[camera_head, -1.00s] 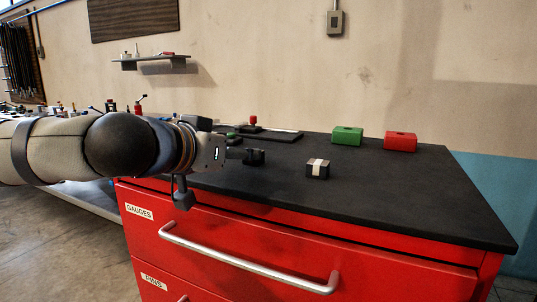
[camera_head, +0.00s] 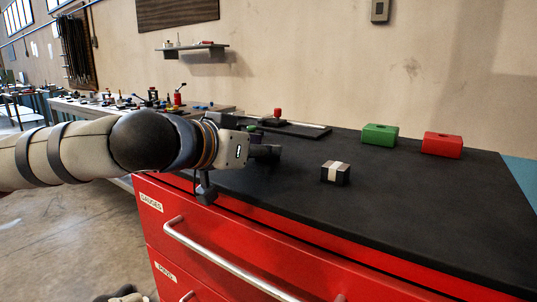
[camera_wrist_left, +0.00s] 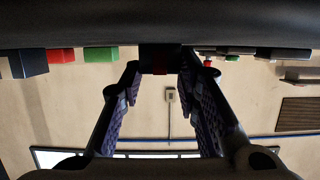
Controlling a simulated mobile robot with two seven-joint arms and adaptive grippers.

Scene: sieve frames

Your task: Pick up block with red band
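My left gripper (camera_head: 262,154) is low over the black cabinet top, its arm coming in from the left. In the left wrist view, which is upside down, its two fingers (camera_wrist_left: 160,70) stand apart. A dark block with a red strip (camera_wrist_left: 160,58) shows at the fingertips, between or just beyond them; I see no clear contact. In the head view this block is a dark shape merged with the fingers, its band hidden. A dark block with a white band (camera_head: 335,173) stands to the right, apart from the gripper. My right gripper is not in view.
A green block (camera_head: 380,135) and a red block (camera_head: 441,145) stand at the back right of the black top (camera_head: 420,210). A flat dark plate with a red knob (camera_head: 277,114) lies behind the gripper. The front right of the top is clear.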

